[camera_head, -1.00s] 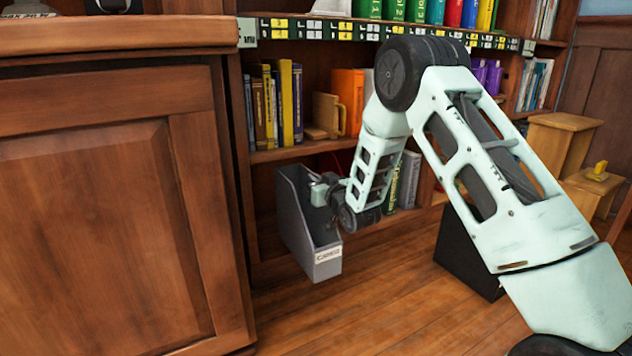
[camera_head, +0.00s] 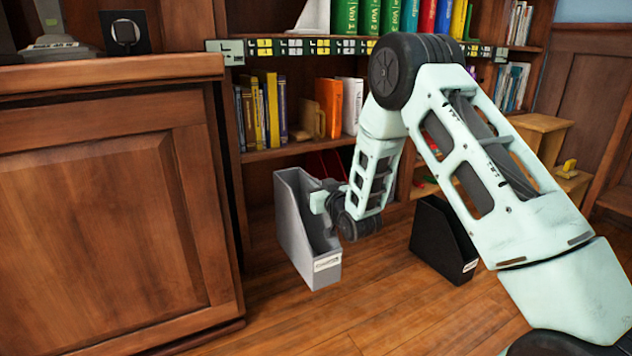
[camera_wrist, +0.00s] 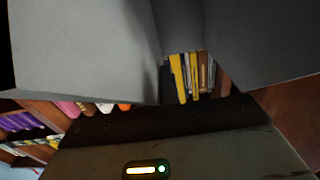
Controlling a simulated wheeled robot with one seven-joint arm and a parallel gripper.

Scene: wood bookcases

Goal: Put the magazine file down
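The grey magazine file (camera_head: 300,240) has a white label low on its front end. In the head view it is upright, near the floor in front of the bookcase. My gripper (camera_head: 318,202) is at its right side wall near the top edge and appears shut on that wall. The fingertips are partly hidden by the file. In the wrist view, the grey file (camera_wrist: 85,50) fills much of the upper picture, close to the camera. I cannot tell whether the file's base touches the floor.
A black magazine file (camera_head: 440,240) stands on the floor to the right, behind my arm. A wooden cabinet (camera_head: 100,220) is close on the left. The bookcase shelf (camera_head: 290,152) holds several books. The wood floor (camera_head: 390,300) in front is clear. Wooden steps (camera_head: 545,135) stand far right.

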